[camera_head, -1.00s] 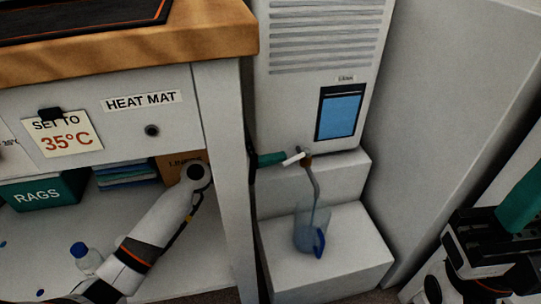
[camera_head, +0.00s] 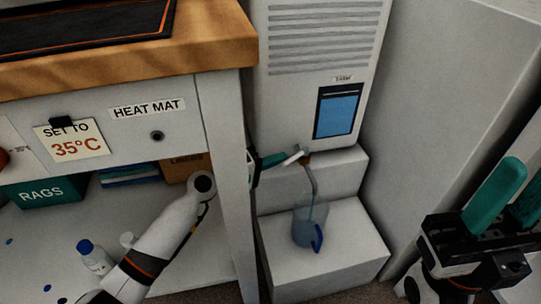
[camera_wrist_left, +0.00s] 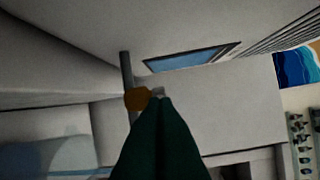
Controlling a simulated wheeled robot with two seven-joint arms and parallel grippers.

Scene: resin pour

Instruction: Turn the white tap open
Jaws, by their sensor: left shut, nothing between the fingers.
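The white tap lever (camera_head: 293,157) sticks out leftward from the brown tap body (camera_head: 305,160) at the front of the white cabinet. A thin grey spout runs down from it into a clear bluish jug (camera_head: 305,222) with a blue handle. My left gripper (camera_head: 283,159) reaches past the table leg, its teal fingers shut and empty, tips at or very near the lever. In the left wrist view the shut fingers (camera_wrist_left: 160,105) end beside the brown tap body (camera_wrist_left: 137,99); contact is unclear. My right gripper (camera_head: 510,200) is at the lower right, its teal fingers apart, away from the tap.
The jug stands on a white step (camera_head: 345,245) below the cabinet (camera_head: 300,90) with a blue screen. The table leg (camera_head: 230,200) stands close left and hides part of my left arm. A shelf with a teal RAGS box (camera_head: 45,192) and bottles (camera_head: 93,257) is at left.

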